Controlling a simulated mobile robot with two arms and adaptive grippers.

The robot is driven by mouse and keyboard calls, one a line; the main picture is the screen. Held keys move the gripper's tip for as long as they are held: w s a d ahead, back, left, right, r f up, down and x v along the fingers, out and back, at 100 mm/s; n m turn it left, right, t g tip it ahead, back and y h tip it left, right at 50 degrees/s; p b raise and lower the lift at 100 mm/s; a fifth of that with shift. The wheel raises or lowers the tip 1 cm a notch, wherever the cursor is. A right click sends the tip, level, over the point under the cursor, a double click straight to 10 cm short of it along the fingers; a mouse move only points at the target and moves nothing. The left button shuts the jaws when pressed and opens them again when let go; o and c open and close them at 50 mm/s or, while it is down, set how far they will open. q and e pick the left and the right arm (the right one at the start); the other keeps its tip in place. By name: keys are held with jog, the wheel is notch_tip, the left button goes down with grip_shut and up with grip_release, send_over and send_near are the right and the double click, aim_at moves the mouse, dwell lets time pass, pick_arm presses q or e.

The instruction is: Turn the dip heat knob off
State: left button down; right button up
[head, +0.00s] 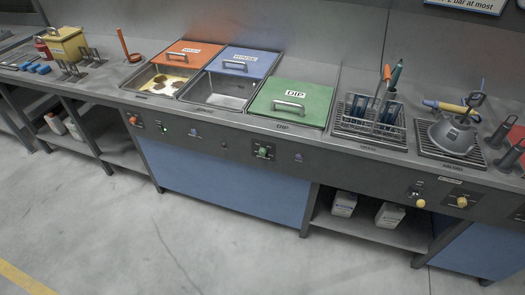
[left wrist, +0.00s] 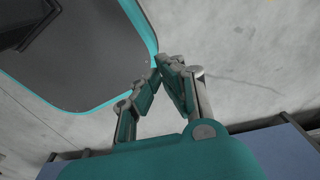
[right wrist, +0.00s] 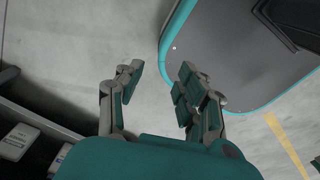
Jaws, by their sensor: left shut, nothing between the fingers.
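The dip station has a green lid (head: 292,103) labelled DIP in the head view. A green knob (head: 263,152) on a dark plate sits on the front panel below it. I take it for the dip heat knob; its setting is too small to read. Neither gripper shows in the head view. My left gripper (left wrist: 165,70) is shut and empty in the left wrist view, above the floor. My right gripper (right wrist: 158,78) is open and empty in the right wrist view, also above the floor. Both are apart from the knob.
A red-orange knob (head: 133,120) and a yellow knob (head: 462,202) are also on the front panel. A blue lid (head: 243,62) and an orange lid (head: 188,54) lie left of the green one. A tool rack (head: 369,128) stands to its right. The floor (head: 130,225) in front is clear.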

jog(key=shift+d, duration=0.35)
jog(key=shift+w, duration=0.1)
